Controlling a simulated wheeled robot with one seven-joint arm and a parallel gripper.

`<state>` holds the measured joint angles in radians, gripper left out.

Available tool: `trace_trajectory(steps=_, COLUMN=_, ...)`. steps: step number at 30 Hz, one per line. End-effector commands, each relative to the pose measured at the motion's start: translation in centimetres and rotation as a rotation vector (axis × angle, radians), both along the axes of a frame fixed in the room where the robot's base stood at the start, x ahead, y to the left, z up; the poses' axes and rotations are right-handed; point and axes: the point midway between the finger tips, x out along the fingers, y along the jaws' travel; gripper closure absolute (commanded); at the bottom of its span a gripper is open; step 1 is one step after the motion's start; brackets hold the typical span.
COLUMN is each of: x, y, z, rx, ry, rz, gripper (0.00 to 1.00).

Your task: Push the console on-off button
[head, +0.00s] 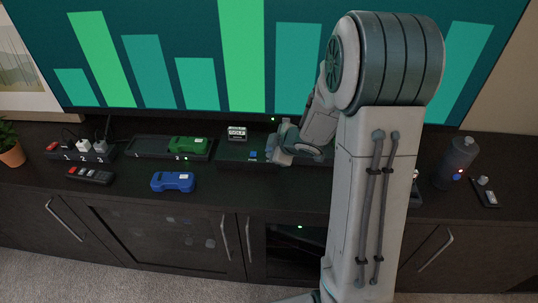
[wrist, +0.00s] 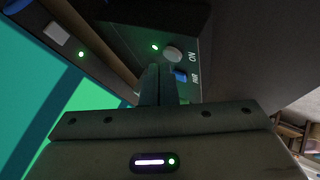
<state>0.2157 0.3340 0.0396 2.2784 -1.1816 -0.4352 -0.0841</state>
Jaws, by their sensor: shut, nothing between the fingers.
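The dark console (head: 232,150) lies on the cabinet top below the television; a cartridge (head: 237,132) stands in it. In the wrist view its front panel (wrist: 205,45) shows a round grey button (wrist: 172,54) beside the word ON, a lit green light (wrist: 155,47) and a blue button (wrist: 181,75). The blue button (head: 253,154) also shows in the head view; the grey one is hidden there by my gripper. My gripper (head: 272,153) is shut and empty at the console's front. Its fingertips (wrist: 160,70) are close to both buttons; I cannot tell whether they touch.
A dock (head: 143,145) with a green cartridge (head: 188,143) lies left of the console. A dark cylinder (head: 456,160) stands right. The television (head: 150,60) rises close behind.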

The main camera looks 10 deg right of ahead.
Motion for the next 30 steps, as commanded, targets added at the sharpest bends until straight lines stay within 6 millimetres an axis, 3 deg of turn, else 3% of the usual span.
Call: trace_trajectory(steps=30, x=0.00, y=0.00, z=-0.92, rx=-0.001, ry=0.000, rz=0.001, gripper=1.00)
